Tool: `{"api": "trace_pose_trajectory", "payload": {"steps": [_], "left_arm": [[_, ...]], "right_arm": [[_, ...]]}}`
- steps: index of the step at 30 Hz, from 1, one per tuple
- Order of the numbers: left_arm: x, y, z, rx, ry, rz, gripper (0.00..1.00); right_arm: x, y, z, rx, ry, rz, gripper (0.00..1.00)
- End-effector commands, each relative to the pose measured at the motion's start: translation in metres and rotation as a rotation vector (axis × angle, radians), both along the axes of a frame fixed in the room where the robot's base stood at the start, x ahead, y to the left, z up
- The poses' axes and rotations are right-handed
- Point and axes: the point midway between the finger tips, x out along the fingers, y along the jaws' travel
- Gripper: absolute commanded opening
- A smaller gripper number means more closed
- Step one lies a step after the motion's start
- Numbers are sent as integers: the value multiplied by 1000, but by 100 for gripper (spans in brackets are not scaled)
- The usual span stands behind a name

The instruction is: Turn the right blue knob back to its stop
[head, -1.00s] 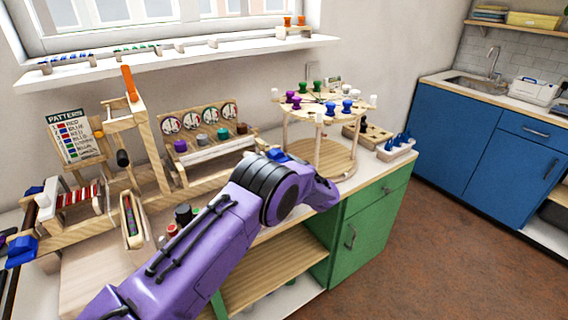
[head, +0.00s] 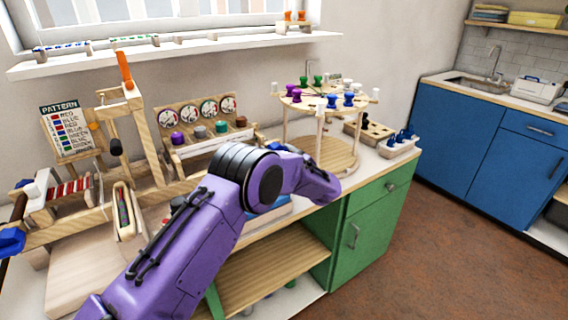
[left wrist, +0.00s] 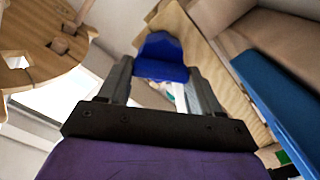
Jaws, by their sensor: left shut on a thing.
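In the left wrist view a blue knob (left wrist: 162,57) with a rounded, lobed top sits between the two dark fingers of my left gripper (left wrist: 161,78), which is shut on it. In the head view my purple left arm crosses the bench, and its fingers are hidden behind its own links. A small blue patch (head: 278,147) shows just above the arm there; I cannot tell whether it is the same knob. Another blue knob (head: 12,240) is at the left end of the wooden frame. My right gripper is not in view.
A round two-tier wooden stand (head: 345,158) with coloured pegs rises just behind my arm. The green cabinet (head: 372,222) is below.

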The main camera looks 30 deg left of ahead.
Motion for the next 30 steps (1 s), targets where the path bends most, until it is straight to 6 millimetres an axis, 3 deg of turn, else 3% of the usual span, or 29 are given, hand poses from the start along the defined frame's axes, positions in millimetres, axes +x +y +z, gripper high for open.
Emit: {"api": "trace_pose_trajectory", "payload": {"steps": [18, 30], "left_arm": [[-1, 2, -4, -219, -544, -1, 33], [-1, 3, -2, -326, -804, -3, 33]], "right_arm": [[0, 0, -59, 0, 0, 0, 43], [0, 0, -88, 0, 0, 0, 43]]}}
